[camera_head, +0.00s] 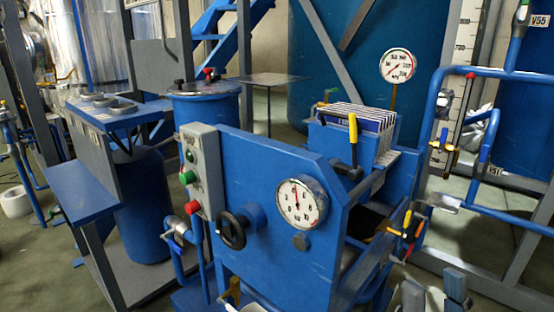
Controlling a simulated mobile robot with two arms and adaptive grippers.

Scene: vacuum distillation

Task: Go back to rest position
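My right gripper (434,289) shows at the bottom edge, right of the blue machine. Only its two grey fingertips are in the picture. They stand apart with nothing visible between them, and the rest of the gripper is cut off. My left gripper is not in view. The blue machine (262,165) stands in front of me with a round dial gauge (301,203) and a black handwheel (232,230) on its front. A grey box (200,170) with green and red buttons is fixed to its left side.
Valves with red and yellow handles (408,222) stick out close above my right gripper. Blue pipes (487,208) run along the right. A second gauge (398,66) stands behind a finned block (350,119). A blue bench (82,192) stands at left. Some floor (40,265) is clear at lower left.

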